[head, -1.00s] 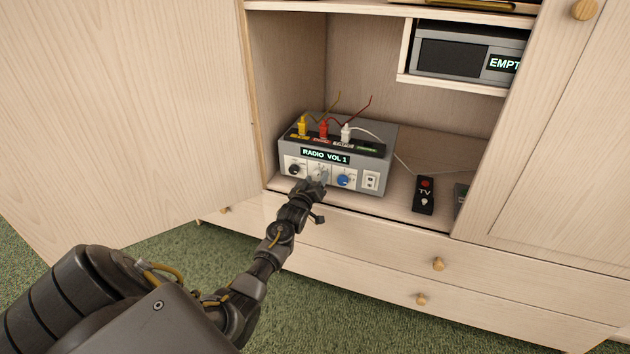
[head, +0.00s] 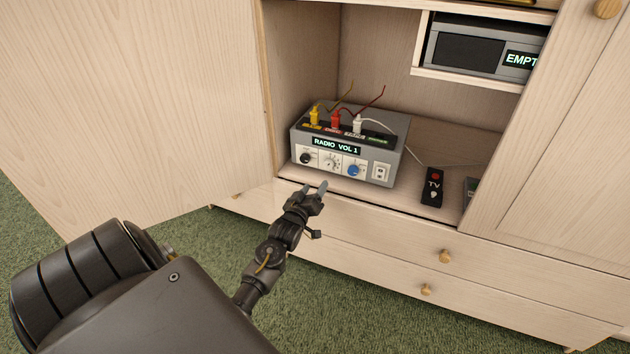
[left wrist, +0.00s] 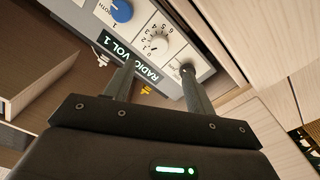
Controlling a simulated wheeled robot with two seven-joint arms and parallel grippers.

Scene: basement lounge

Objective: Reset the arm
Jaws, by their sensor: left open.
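My left gripper (head: 314,188) is open and empty in the head view, in front of and below the grey radio box (head: 398,160). In the left wrist view its two fingers (left wrist: 156,75) stand apart, with the box front and its white dial (left wrist: 152,46) beyond them. The box reads "RADIO VOL 1" and has a black knob (head: 305,158), a white dial (head: 331,162), a blue knob (head: 354,170) and a white switch (head: 381,171). The fingertips look apart from the box. My right gripper is not in view.
The box stands on the cabinet shelf (head: 408,200). An open cabinet door (head: 140,90) is at the left. Yellow, red and white plugs stand on the box. Drawers with round knobs (head: 445,256) are below. Green carpet (head: 330,310) is clear.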

